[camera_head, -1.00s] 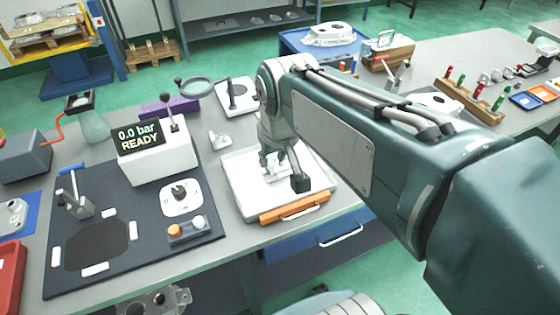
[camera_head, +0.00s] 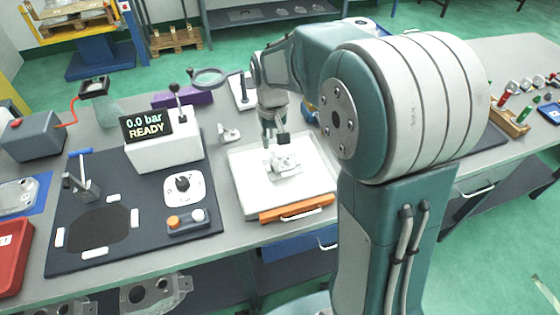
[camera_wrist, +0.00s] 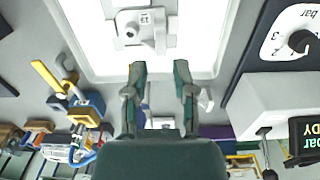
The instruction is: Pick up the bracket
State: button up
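A pale grey casting (camera_head: 284,162) with a raised round boss lies on the white panel (camera_head: 250,192). It also shows at the top of the wrist view (camera_wrist: 140,30). A small L-shaped grey part (camera_head: 229,133) stands on the table left of the panel, and right of my fingers in the wrist view (camera_wrist: 205,99). I cannot tell for sure which of the two is the bracket. My gripper (camera_head: 274,140) points down near the panel's back edge, just behind the casting. In the wrist view my gripper (camera_wrist: 160,68) is open, with nothing between its fingertips.
The white pressure unit (camera_head: 160,153) reading "0.0 bar READY" stands left of the small part. A purple block (camera_head: 182,98) and a magnifier ring (camera_head: 208,78) are behind. Blue-and-yellow tools (camera_wrist: 75,105) are on the other side.

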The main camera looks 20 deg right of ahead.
aim_at(273, 155)
jog(key=shift+a+f, duration=0.2)
jog(key=shift+f, duration=0.75)
jog(key=f, duration=0.5)
jog(key=shift+s+d+f, duration=0.15)
jog(key=shift+s+f, duration=0.05)
grip_shut()
